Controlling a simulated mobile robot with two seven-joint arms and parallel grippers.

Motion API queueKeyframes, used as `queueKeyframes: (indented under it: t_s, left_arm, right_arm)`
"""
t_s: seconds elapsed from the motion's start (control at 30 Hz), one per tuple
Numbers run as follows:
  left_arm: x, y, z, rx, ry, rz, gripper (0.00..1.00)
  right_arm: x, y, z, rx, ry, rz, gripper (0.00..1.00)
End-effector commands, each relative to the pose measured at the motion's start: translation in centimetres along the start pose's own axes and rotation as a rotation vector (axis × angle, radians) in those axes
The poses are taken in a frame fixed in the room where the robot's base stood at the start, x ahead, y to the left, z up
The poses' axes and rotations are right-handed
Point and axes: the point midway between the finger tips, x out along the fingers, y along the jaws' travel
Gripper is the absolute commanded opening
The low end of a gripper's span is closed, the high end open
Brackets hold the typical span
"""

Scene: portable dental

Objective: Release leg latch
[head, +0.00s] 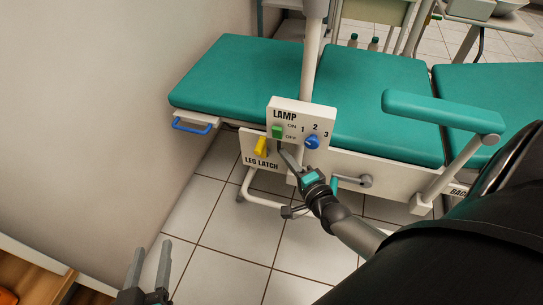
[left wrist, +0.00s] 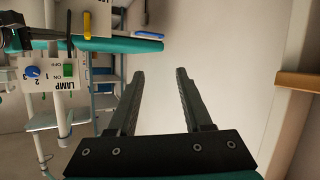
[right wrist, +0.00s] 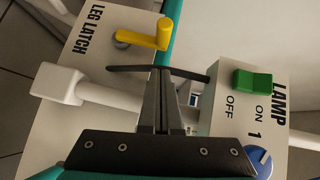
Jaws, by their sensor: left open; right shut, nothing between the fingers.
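The yellow leg latch lever (head: 261,146) sits on the white LEG LATCH panel (head: 258,167) under the teal leg rest. In the right wrist view the yellow lever (right wrist: 150,38) is just beyond my right fingertips, on a round grey pivot. My right gripper (head: 283,150) is shut and empty, to the right of the lever and below the lamp box; it also shows in the right wrist view (right wrist: 160,95). It looks apart from the lever. My left gripper (head: 149,265) is open and empty, low at the left and far from the chair; its fingers show in the left wrist view (left wrist: 158,100).
The LAMP box (head: 284,107) has a green switch (head: 277,131) and a blue knob (head: 312,142) close to my right fingers. A dark thin bar (right wrist: 125,69) crosses near the fingertips. A blue handle (head: 191,126) is at the leg rest's end. Tiled floor lies open below.

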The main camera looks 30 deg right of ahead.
Motion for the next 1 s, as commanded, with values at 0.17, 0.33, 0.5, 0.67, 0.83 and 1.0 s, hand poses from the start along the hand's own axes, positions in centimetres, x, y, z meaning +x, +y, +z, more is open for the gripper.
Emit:
queueKeyframes:
  t_s: [0.17,0.33,0.5,0.67,0.83,1.0]
  left_arm:
    - [-0.1,0.9,-0.2,-0.02,0.096,0.023,0.5]
    - [-0.4,1.6,-0.7,-0.04,0.184,0.039,0.5]
    - [-0.8,2.0,-1.1,-0.055,0.25,0.051,0.5]
    - [-1.0,2.2,-1.3,-0.062,0.282,0.055,0.5]
    - [-1.1,2.2,-1.4,-0.064,0.29,0.056,0.5]
    - [-1.1,2.2,-1.4,-0.064,0.29,0.056,0.5]
  right_arm:
    - [1.3,0.1,0.8,0.004,0.001,-0.002,0.0]
    - [2.3,0.1,1.8,0.003,0.0,-0.001,0.0]
    - [3.0,0.0,2.4,0.001,0.001,-0.001,0.0]
    - [3.3,0.0,2.8,0.001,0.0,0.0,0.0]
    - [3.4,0.0,2.9,0.001,0.0,0.0,0.0]
    - [3.4,0.0,2.8,0.0,0.0,0.0,0.0]
